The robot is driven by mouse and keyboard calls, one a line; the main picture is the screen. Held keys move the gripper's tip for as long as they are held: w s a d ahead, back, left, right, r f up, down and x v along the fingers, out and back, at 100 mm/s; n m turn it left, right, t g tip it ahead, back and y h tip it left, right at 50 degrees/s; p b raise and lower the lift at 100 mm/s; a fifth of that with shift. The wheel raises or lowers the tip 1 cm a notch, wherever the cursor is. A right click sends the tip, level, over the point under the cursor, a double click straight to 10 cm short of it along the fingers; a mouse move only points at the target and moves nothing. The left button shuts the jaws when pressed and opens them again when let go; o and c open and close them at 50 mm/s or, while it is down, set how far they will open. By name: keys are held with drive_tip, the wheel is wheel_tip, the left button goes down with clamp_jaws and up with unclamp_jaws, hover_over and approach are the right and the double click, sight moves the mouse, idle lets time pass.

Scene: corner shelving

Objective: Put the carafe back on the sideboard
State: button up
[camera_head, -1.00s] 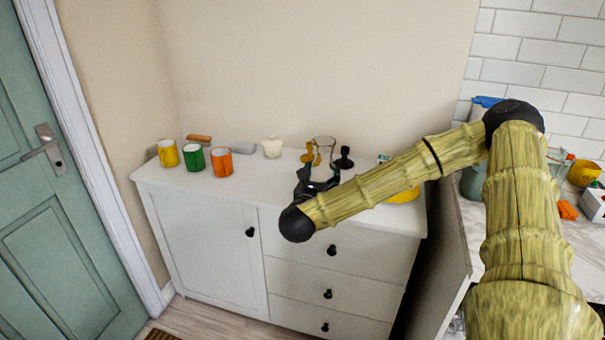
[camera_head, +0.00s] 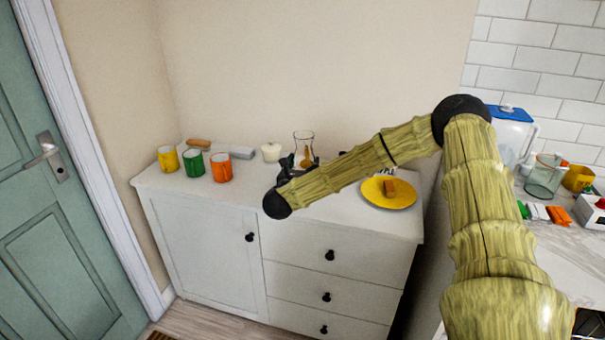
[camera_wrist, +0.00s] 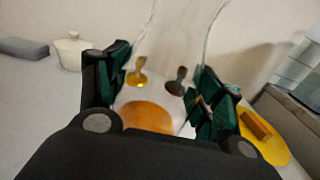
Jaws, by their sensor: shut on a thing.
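The carafe (camera_head: 304,142) is clear glass with a flared neck and an amber lower part. It is over the back middle of the white sideboard (camera_head: 205,235). My gripper (camera_head: 302,168) is shut on the carafe, partly hidden by my arm in the head view. In the wrist view my gripper (camera_wrist: 160,95) has its green-padded fingers on both sides of the carafe (camera_wrist: 178,45), which looks slightly tilted there. I cannot tell whether its base touches the top.
Yellow (camera_head: 168,158), green (camera_head: 193,163) and orange (camera_head: 221,167) mugs stand on the left. A grey block (camera_head: 242,152) and a cream lidded pot (camera_head: 271,151) are behind. A yellow plate (camera_head: 372,198) with a brown block is right. The front middle top is partly hidden.

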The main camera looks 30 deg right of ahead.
drive_tip(key=shift+f+p, duration=0.5)
drive_tip(key=shift+f, duration=1.2)
drive_tip(key=shift+f, duration=0.1)
drive_tip(key=o, duration=1.9)
drive_tip(key=shift+s, duration=0.1)
